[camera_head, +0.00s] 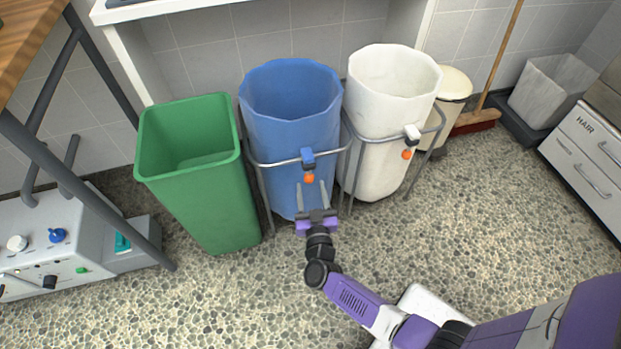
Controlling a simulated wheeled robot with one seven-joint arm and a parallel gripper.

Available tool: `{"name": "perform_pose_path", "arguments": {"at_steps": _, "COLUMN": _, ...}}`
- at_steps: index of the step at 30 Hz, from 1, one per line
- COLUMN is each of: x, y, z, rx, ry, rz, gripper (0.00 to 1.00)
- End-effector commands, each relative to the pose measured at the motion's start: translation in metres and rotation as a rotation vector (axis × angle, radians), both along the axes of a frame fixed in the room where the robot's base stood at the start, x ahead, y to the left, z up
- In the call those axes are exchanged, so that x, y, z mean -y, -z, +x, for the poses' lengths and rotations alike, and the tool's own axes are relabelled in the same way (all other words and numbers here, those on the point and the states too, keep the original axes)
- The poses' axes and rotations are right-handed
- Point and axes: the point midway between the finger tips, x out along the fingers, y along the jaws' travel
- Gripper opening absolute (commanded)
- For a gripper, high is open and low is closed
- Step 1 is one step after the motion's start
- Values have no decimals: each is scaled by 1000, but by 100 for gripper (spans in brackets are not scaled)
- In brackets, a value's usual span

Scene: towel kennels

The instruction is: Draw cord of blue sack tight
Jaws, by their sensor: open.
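The blue sack (287,130) hangs upright in a grey metal frame in the middle of the view, its mouth wide open. At its front rim there is a blue cord lock (308,155) with an orange pull (309,178) hanging below it. My gripper (312,186) is in front of the blue sack with its two grey fingers apart. The fingertips point toward the orange pull, one on either side of it in the picture. I cannot tell how far the fingers are from it in depth.
A white sack (380,150) in a like frame stands close on the right, with its own orange pull (407,155). A green bin (205,190) stands close on the left. A broom (476,121) and pedal bin (450,88) are behind right.

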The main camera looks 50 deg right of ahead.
Motion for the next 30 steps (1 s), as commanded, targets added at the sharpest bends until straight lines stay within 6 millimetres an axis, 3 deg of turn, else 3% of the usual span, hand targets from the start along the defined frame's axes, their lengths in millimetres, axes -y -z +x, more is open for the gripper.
{"name": "perform_pose_path", "arguments": {"at_steps": 9, "x": 30, "y": 2, "z": 32, "rx": 2, "ry": 1, "rz": -1, "gripper": 50}}
{"name": "perform_pose_path", "arguments": {"at_steps": 20, "x": 34, "y": 0, "z": 37, "rx": 0, "ry": -2, "rz": 0, "gripper": 50}}
{"name": "perform_pose_path", "arguments": {"at_steps": 21, "x": 34, "y": 0, "z": 37, "rx": 0, "ry": -2, "rz": 0, "gripper": 48}}
{"name": "perform_pose_path", "arguments": {"at_steps": 28, "x": 34, "y": 0, "z": 37, "rx": 1, "ry": -2, "rz": 1, "gripper": 3}}
{"name": "perform_pose_path", "arguments": {"at_steps": 30, "x": 34, "y": 0, "z": 37, "rx": 1, "ry": -2, "rz": 1, "gripper": 0}}
